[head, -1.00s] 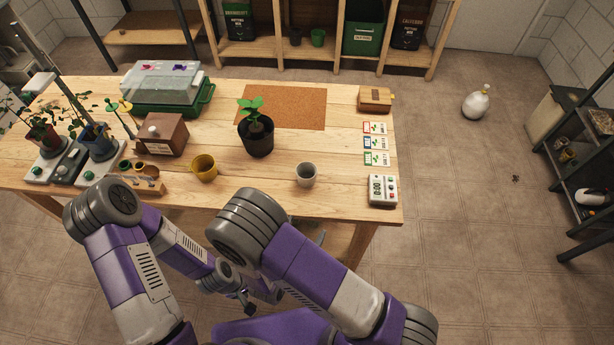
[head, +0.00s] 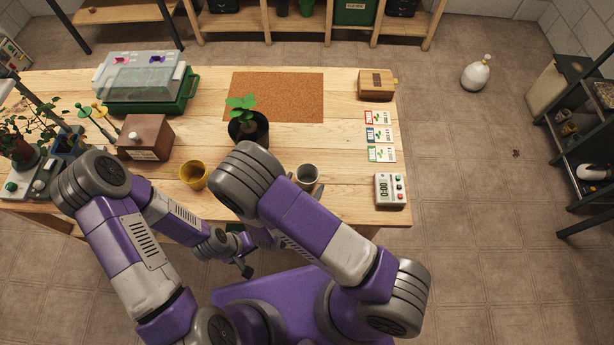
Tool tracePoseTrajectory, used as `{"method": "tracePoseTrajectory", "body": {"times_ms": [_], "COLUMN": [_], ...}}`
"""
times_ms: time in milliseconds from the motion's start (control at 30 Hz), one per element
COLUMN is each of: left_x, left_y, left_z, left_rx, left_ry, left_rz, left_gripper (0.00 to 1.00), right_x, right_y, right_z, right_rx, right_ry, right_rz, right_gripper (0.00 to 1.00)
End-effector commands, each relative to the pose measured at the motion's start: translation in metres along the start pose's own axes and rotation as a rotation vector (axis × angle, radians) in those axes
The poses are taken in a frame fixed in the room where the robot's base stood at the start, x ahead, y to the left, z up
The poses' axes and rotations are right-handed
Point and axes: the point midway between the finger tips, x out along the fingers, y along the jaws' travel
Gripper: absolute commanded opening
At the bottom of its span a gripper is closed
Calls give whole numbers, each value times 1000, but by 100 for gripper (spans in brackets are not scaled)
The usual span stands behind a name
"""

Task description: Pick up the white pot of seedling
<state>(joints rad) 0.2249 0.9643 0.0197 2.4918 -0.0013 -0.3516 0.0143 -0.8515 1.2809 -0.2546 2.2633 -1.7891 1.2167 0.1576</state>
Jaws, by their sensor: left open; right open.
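A small pale grey-white pot (head: 307,174) stands upright near the front edge of the table (head: 345,205); no plant shows in it. A leafy seedling grows in a larger black pot (head: 250,130) behind my right elbow, which hides part of that pot. My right gripper (head: 305,190) is open just in front of the pale pot, a finger tip showing at each side; the rest is hidden by my arm, and I cannot tell whether it touches the pot. My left gripper (head: 240,262) is open and empty, low in front of the table's front edge.
A yellow pot (head: 193,175) and a brown box (head: 145,137) stand left. A green propagator with clear lid (head: 145,85) is behind them. A cork mat (head: 285,95) lies at the back. Cards (head: 380,135), a timer (head: 390,190) and a wooden box (head: 376,84) line the right side.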

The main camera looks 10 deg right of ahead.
Motion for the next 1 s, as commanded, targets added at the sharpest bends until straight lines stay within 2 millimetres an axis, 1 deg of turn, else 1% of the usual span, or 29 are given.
{"method": "tracePoseTrajectory", "body": {"times_ms": [33, 100, 200, 300, 467, 500, 833, 867, 1000], "left_x": [1, 2, 2, 2, 2, 2, 2, 2, 2], "left_y": [0, -1, -1, -1, -1, -1, -1, -1, -1], "left_z": [0, -1, -1, -1, -1, -1, -1, -1, -1], "left_rx": [0, 0, 0, 0, 0, 0, 0, 0, 0], "left_ry": [1, 1, 1, 1, 1, 1, 1, 1, 1], "left_rz": [0, 0, 0, 0, 0, 0, 0, 0, 0], "left_gripper": [100, 100, 100, 100, 100, 100, 100, 100, 100], "right_x": [10, 20, 31, 35, 35, 35, 35, 35, 35], "right_y": [-1, 0, 0, 0, 0, 0, 0, 0, 0], "right_z": [-1, -2, -1, -1, -1, -1, -1, -1, -1], "right_rx": [0, 1, 1, 0, 0, 0, 0, 0, 0], "right_ry": [-1, -1, 0, 0, 0, 0, 0, 0, 0], "right_rz": [-5, -4, -3, -1, -1, -1, -1, -1, -1], "right_gripper": [98, 98, 98, 98, 98, 97, 46, 44, 44]}}
